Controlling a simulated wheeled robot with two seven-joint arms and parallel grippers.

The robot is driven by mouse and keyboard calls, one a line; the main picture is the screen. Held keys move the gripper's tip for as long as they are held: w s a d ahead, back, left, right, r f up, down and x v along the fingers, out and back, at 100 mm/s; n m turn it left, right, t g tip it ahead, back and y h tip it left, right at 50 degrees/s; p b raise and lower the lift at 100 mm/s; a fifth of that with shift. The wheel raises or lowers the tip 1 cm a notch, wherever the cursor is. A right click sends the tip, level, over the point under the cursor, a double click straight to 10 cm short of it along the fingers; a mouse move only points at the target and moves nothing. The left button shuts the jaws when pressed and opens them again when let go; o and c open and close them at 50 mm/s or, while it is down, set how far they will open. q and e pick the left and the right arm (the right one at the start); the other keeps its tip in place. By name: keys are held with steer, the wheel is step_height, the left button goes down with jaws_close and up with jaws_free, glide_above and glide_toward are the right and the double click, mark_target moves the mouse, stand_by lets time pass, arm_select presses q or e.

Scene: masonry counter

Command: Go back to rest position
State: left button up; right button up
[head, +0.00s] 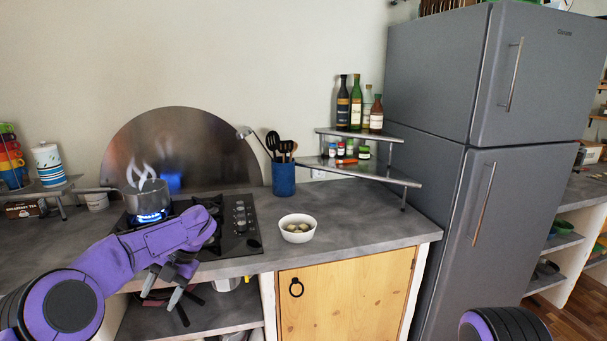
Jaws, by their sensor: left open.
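My left arm comes in from the left in purple, and its left gripper (168,299) points down in front of the counter's front edge. Its grey fingers are apart with nothing between them. Of my right arm only a rounded purple and black part shows at the bottom right; its gripper is out of the picture.
A steaming pot (146,196) sits over a lit blue flame on the black gas hob (238,240). A white bowl (297,236) with some pieces in it stands on the grey counter (365,238). A blue utensil holder (283,180) stands behind. A grey fridge (425,170) bounds the right.

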arm_select(q)
steer(key=s+f+m+t+y, duration=0.1)
steer(key=s+f+m+t, duration=0.1)
steer(key=f+m+t, duration=0.35)
steer(key=s+f+m+t+y+b, duration=0.1)
steer(key=s+f+m+t+y, duration=0.15)
steer(key=f+m, duration=0.5)
steer(key=s+f+m+t+y, duration=0.1)
steer(key=s+f+m+t, duration=0.2)
steer(key=f+m, duration=0.3)
steer(key=s+d+f+m+h, duration=0.25)
steer(key=s+f+m, duration=0.2)
steer(key=s, duration=0.35)
steer(key=s+d+f+m+h, duration=0.2)
steer(key=s+f+m+h, duration=0.1)
steer(key=s+f, duration=0.4)
steer(key=s+m+g+h+b, duration=0.1)
steer(key=s+g, duration=0.3)
steer(key=s, duration=1.3)
steer(key=shift+s+a+f+m+b, duration=0.2)
steer(key=shift+a+f+m+b, duration=0.2)
steer(key=shift+m, duration=0.45)
